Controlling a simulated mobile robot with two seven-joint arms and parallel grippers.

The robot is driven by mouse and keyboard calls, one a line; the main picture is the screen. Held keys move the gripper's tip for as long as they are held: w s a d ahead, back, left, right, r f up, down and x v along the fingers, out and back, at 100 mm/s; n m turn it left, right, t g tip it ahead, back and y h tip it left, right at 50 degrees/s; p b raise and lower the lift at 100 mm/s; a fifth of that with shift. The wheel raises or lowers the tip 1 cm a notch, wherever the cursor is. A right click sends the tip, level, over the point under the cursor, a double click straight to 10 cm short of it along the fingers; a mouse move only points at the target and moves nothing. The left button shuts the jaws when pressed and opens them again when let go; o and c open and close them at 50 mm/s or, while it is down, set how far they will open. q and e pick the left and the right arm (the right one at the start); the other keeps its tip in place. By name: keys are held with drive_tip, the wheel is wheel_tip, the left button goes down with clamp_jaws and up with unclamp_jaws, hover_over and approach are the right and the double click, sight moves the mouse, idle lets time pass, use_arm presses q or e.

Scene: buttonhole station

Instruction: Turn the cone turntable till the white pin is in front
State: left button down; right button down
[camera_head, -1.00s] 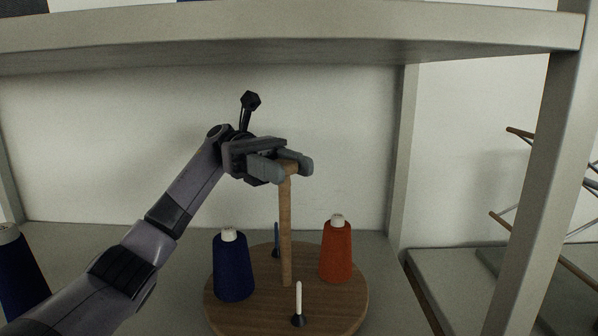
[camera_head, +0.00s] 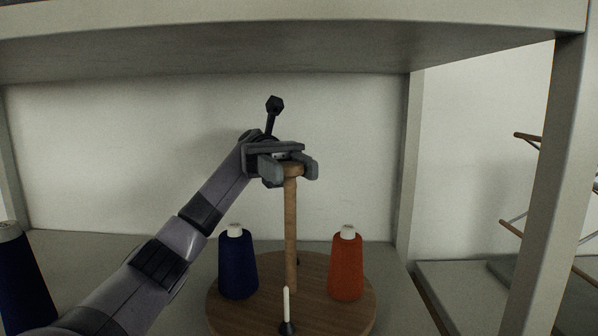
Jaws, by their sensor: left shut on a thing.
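The round wooden turntable (camera_head: 265,312) stands on the shelf, with an upright wooden post (camera_head: 291,235) rising from its middle. The white pin (camera_head: 286,304) stands in a dark base at the near side of the turntable, a little left of the post. A dark blue cone (camera_head: 238,264) stands on the left of the turntable and an orange cone (camera_head: 346,266) on the right. A dark base shows partly behind the post. My left gripper (camera_head: 292,170) is shut on the knob at the top of the post. My right gripper is not in view.
Another dark blue cone (camera_head: 22,285) stands at the far left. A shelf board (camera_head: 300,45) runs overhead, and a grey upright (camera_head: 545,190) stands on the right. A rack with wooden rods (camera_head: 528,138) shows at the right edge.

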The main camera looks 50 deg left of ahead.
use_arm(q)
drive_tip(key=c, duration=0.7)
unclamp_jaws()
drive_tip(key=shift+o, duration=0.2)
